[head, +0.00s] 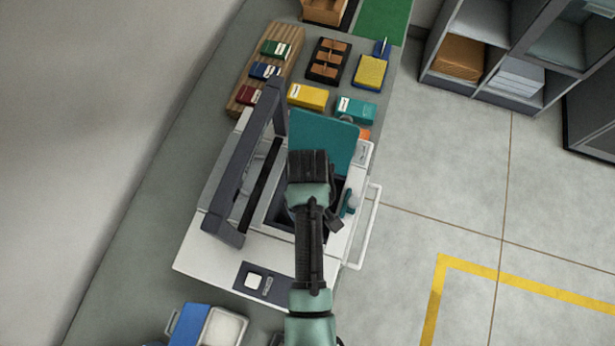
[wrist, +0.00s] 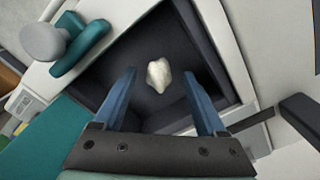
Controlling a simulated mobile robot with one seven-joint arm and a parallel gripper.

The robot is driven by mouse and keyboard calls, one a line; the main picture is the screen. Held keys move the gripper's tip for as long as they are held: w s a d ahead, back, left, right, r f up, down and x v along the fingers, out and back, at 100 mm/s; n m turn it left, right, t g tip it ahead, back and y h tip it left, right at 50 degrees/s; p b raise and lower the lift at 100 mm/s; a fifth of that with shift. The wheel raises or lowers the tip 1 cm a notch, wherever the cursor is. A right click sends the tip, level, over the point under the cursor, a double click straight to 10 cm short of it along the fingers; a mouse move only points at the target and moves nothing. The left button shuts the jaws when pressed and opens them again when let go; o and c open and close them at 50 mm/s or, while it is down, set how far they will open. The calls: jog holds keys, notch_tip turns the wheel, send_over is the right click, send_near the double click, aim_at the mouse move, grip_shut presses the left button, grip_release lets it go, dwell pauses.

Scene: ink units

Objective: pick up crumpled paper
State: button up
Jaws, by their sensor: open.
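A small white crumpled paper (wrist: 159,75) lies on the dark floor of an open recess (wrist: 196,44) in the white machine, in the wrist view. My gripper (wrist: 166,78) is open above the recess, its two blue fingers apart on either side of and short of the paper, and it holds nothing. In the head view my gripper (head: 307,165) is over the recess and hides the paper. A teal lid (head: 325,140) stands raised at the recess's far side; it also shows at the lower left of the wrist view (wrist: 38,148).
A dark raised frame (head: 245,165) stands left of the recess. A teal lever with a grey knob (wrist: 45,42) sits beside the recess rim. A white rail (head: 372,225) runs along the machine's right side. Cartons and trays (head: 307,97) crowd the bench beyond.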

jog(key=shift+f, duration=0.5)
grip_shut()
